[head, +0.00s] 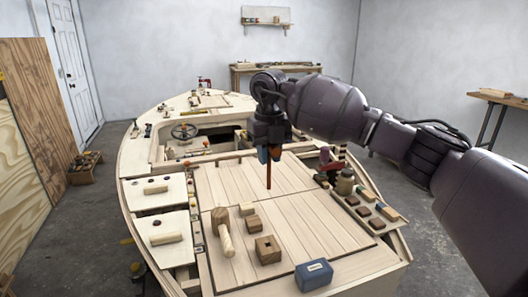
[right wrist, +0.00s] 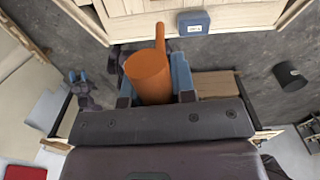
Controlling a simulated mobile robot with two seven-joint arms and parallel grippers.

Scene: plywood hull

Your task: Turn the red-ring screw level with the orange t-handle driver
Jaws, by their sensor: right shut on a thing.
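My right gripper (head: 266,148) is shut on the orange t-handle driver (head: 268,176), held above the hull's deck. Its thin shaft points down in the head view, and the tip appears clear of the planks. In the right wrist view the thick orange handle (right wrist: 147,76) sits between the blue fingers of the right gripper (right wrist: 154,88). I cannot pick out the red-ring screw for certain among the small fittings on the hull. My left gripper is not in view.
The plywood hull (head: 225,262) fills the middle. A mallet (head: 223,232), several wooden blocks (head: 267,249) and a blue box (head: 314,275) lie on the near deck. A jar (head: 345,184) and small blocks stand along the right side. Planks under the driver are clear.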

